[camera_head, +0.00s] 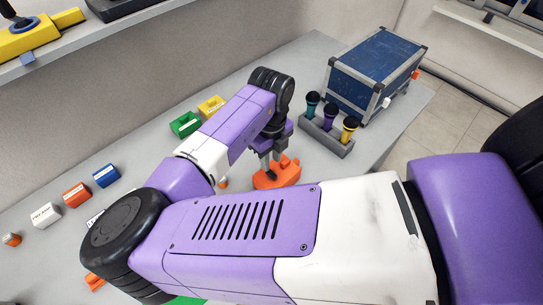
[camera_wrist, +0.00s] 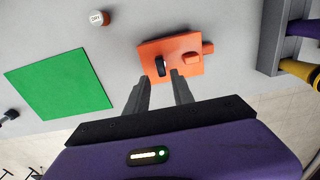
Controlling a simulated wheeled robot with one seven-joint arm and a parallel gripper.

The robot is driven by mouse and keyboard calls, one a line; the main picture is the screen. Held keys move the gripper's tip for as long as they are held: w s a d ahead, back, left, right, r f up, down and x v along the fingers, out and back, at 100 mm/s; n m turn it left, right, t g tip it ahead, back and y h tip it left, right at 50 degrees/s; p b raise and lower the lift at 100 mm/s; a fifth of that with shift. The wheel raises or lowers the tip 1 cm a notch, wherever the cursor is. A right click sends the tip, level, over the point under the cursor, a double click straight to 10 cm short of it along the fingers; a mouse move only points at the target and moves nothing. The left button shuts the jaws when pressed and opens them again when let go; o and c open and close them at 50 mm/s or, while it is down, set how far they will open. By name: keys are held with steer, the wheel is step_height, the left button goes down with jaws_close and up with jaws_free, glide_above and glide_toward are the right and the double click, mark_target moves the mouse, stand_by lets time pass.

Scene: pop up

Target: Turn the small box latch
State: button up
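A flat orange piece (camera_head: 284,175) lies on the grey table, partly hidden by my gripper in the head view. In the wrist view the orange piece (camera_wrist: 152,49) carries a small upright black part (camera_wrist: 160,66) and a raised orange block (camera_wrist: 189,58). I cannot tell for sure whether the black part is the small box latch. My gripper (camera_head: 270,166) is above the orange piece, pointing down. In the wrist view my gripper (camera_wrist: 161,77) has its fingers apart with nothing between them, close to the black part. Contact cannot be told.
A blue case (camera_head: 375,70) stands at the table's far right, beside a grey holder (camera_head: 326,137) with several coloured-handled tools. Green (camera_head: 185,124) and yellow (camera_head: 211,105) blocks lie behind my arm. White (camera_head: 45,215), orange (camera_head: 76,194) and blue (camera_head: 106,176) blocks are at left.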

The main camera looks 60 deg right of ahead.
mark_target(271, 173)
step_height(271, 173, down, 6)
steer(key=b, duration=0.4)
steer(key=shift+f, duration=0.25)
jaws_close()
steer(key=m, duration=0.6)
steer(key=shift+r, duration=0.1)
steer(key=m, duration=1.1)
steer(key=shift+w, duration=0.1)
steer(key=shift+m, duration=0.5)
steer(key=shift+o, duration=1.2)
jaws_free()
